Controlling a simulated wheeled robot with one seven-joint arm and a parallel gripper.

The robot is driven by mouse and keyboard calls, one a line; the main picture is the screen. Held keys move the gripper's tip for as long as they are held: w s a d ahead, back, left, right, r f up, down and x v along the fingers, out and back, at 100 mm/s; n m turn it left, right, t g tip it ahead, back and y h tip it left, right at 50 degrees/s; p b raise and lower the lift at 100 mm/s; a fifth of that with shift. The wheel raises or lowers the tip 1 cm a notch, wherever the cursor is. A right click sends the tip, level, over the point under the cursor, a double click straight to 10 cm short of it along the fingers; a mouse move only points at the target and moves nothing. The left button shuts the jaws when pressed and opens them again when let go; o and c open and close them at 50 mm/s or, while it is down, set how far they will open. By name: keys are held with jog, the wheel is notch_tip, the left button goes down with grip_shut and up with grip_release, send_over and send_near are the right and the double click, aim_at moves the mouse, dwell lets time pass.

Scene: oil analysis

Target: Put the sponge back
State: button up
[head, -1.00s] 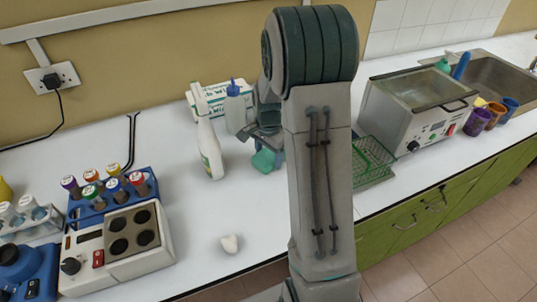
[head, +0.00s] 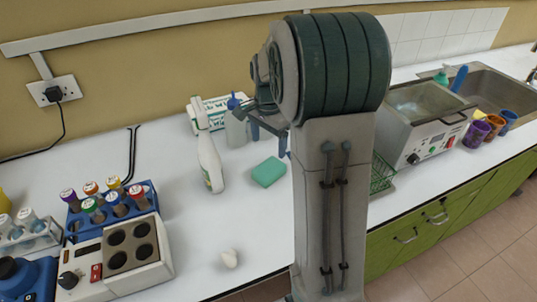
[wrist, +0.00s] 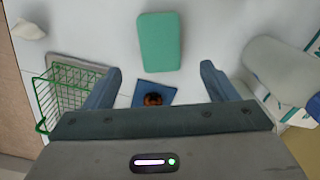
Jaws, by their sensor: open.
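The green sponge (head: 268,172) lies flat on the white counter, to the right of a white spray bottle (head: 210,160). My gripper (head: 270,141) is above and behind it, partly hidden by my arm. In the wrist view the sponge (wrist: 160,42) lies beyond the fingertips, apart from both. My gripper (wrist: 161,70) is open and empty. A small blue square with a dark orange-brown round spot (wrist: 153,97) shows between the fingers; I cannot tell what it is.
A green wire rack (wrist: 62,95) stands on the left in the wrist view. A squeeze bottle (head: 236,125) and a white box (head: 215,108) stand behind the sponge. A small white lump (head: 230,258) lies in front.

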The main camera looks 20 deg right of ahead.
jog(key=s+a+r+n+t, duration=0.1)
jog(key=s+a+n, duration=0.4)
jog(key=s, duration=0.5)
jog(key=s+a+r+n+t, duration=0.2)
jog(key=s+a+n, duration=0.3)
jog(key=s+n, duration=0.3)
jog(key=s+r, duration=0.1)
jog(key=s, duration=0.2)
jog(key=shift+n, duration=0.3)
jog(key=shift+a, duration=0.1)
